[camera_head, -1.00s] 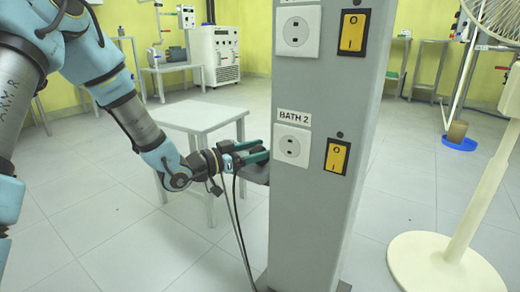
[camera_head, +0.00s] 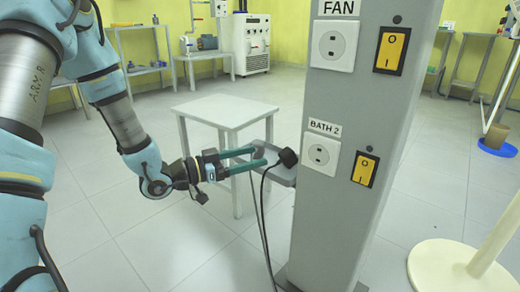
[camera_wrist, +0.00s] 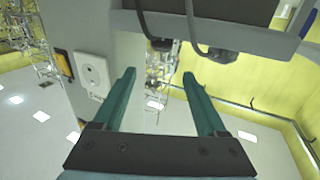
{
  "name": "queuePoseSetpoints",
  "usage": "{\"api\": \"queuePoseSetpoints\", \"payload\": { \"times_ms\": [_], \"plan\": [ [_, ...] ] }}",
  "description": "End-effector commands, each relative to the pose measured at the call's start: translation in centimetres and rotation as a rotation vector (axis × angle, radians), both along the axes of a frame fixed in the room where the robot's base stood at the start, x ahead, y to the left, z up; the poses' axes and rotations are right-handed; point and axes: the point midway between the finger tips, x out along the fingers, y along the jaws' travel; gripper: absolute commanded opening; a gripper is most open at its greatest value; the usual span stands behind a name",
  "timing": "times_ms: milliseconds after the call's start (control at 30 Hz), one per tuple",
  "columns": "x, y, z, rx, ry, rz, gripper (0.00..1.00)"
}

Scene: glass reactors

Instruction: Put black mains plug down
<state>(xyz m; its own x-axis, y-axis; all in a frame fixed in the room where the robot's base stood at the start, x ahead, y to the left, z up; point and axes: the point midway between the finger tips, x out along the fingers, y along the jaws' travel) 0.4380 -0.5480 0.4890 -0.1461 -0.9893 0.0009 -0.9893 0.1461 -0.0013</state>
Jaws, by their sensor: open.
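The black mains plug (camera_head: 287,157) rests on the small grey tray (camera_head: 283,178) fixed to the left side of the grey pillar, below the height of the BATH 2 socket (camera_head: 321,153). A black cable hangs from it. My gripper (camera_head: 261,156) is open and empty, its two green fingers pointing at the plug from the left, with a small gap. In the wrist view my gripper (camera_wrist: 159,78) has nothing between its fingers. Two dark plug-like shapes with cables show beyond the fingertips by the dark tray (camera_wrist: 255,42); I cannot tell which is the task's plug.
The pillar (camera_head: 350,100) also carries a FAN socket (camera_head: 334,46) and two yellow switches (camera_head: 392,50). A grey low table (camera_head: 225,110) stands behind my gripper. Cables hang down between gripper and pillar. A cream stand base (camera_head: 462,268) is at right. Floor at left is clear.

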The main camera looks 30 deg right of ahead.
Motion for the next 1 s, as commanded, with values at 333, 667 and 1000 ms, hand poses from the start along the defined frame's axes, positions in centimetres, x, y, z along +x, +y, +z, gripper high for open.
{"api": "queuePoseSetpoints", "payload": {
  "times_ms": [333,667,1000],
  "plan": [
    [0.6,0.6,-0.2,0.025,-0.009,0.020,0.75],
    [12.8,11.9,-3.9,0.621,-0.032,0.551,0.75],
    [10.0,34.6,-2.1,1.161,0.539,1.195,0.75]
  ]
}}
